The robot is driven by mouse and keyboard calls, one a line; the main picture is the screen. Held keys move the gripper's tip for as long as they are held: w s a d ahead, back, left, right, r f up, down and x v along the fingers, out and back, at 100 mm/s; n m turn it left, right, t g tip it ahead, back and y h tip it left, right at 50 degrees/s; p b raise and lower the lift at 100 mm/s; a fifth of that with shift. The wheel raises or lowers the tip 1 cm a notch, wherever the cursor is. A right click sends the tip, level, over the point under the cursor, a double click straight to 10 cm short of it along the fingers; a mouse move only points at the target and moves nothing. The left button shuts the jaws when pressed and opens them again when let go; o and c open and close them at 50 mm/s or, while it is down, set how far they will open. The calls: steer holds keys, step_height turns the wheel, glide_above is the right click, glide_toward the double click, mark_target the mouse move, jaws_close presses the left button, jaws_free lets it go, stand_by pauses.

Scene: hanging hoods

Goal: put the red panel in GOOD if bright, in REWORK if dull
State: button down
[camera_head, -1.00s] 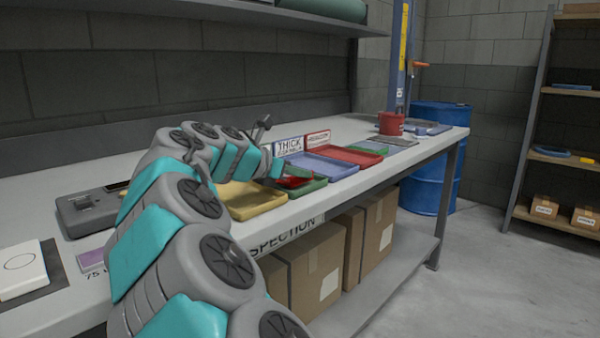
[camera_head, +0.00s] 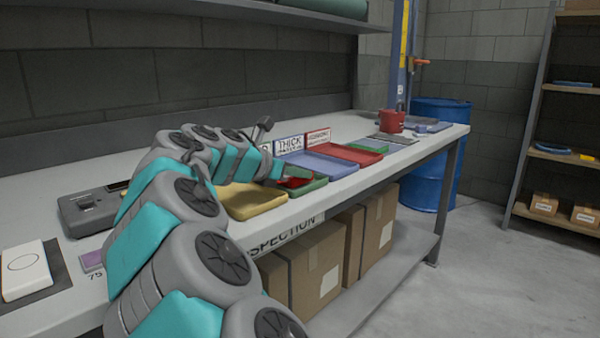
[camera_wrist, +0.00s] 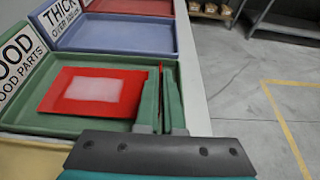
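In the head view the red panel (camera_head: 297,182) shows in part, beside my gripper. My gripper (camera_wrist: 162,75) is at the right side of the green tray, just right of the panel. Its green fingers are close together, with a thin red strip between them. I cannot tell whether that strip is something held.
A blue tray (camera_wrist: 80,38) with a THICK sign (camera_wrist: 62,12) and a red tray (camera_head: 350,152) lie beyond the green one. A yellow tray (camera_head: 250,208) is on the near side. A red container (camera_head: 391,121) stands farther along the bench. The floor right of the bench is clear.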

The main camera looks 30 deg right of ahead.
steer(key=shift+f, duration=0.3)
steer(key=c, duration=1)
jaws_free()
